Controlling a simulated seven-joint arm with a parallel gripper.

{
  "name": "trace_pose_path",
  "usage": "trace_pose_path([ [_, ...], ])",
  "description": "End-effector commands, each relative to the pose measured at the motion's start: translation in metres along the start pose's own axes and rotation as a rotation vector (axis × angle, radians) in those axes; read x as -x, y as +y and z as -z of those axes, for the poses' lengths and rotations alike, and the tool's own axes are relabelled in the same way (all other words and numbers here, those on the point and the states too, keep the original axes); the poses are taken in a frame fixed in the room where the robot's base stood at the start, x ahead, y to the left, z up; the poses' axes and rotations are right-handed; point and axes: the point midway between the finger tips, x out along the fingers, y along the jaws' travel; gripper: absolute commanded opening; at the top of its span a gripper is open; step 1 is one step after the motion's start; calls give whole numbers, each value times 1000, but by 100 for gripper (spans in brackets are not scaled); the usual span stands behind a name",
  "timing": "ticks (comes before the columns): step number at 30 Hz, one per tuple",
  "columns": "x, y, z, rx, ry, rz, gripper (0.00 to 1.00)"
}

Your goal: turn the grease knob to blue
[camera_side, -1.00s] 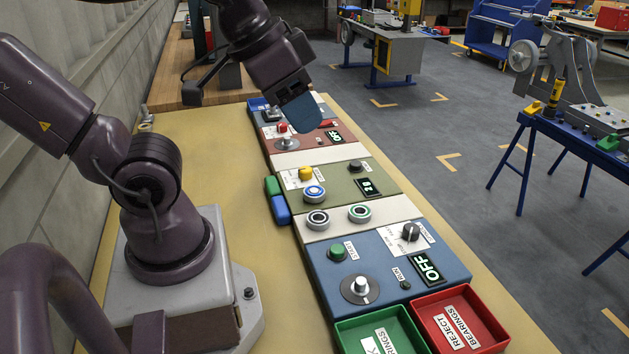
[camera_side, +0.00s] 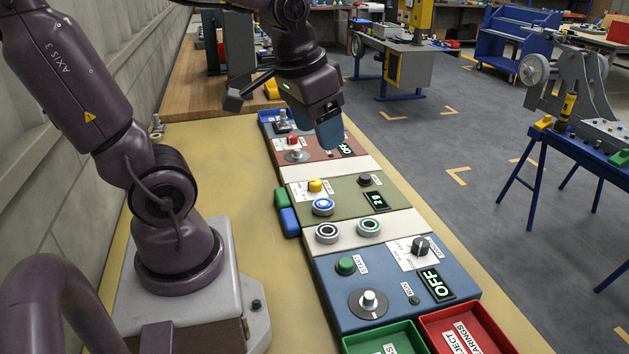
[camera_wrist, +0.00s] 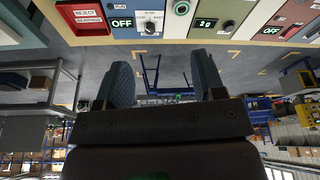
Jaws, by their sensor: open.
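No label that I can read says grease, so I cannot tell which knob it is. A dark knob (camera_side: 420,246) with a printed white plate sits on the blue panel; it also shows in the wrist view (camera_wrist: 150,27), with SLOW beside it. A small dark knob (camera_side: 364,179) is on the green panel, seen too in the wrist view (camera_wrist: 227,27). My gripper (camera_side: 330,134) hangs above the red panel, apart from the controls, hiding part of it. In the wrist view its two blue fingers (camera_wrist: 163,84) are spread with nothing between them.
A red tray (camera_side: 470,325) and green tray (camera_side: 385,340) are at the near end. The yellow bench top left of the panels is mostly clear.

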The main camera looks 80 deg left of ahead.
Motion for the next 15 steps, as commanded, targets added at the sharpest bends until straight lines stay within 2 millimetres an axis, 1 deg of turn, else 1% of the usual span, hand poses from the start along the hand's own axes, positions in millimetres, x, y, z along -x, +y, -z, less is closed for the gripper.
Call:
trace_pose_path([
  [1, -12, -16, 11, 44, -52, 17, 63],
  [3, -26, -36, 24, 73, -104, 31, 63],
  [5, -39, -54, 34, 88, -147, 38, 63],
  [7, -56, -78, 44, 95, -192, 38, 63],
  [11, -93, -126, 57, 84, -265, 21, 63],
  [12, -105, -142, 59, 74, -282, 11, 63],
  [14, -123, -165, 61, 51, -305, -5, 63],
  [15, -135, -179, 61, 33, -316, -17, 63],
])
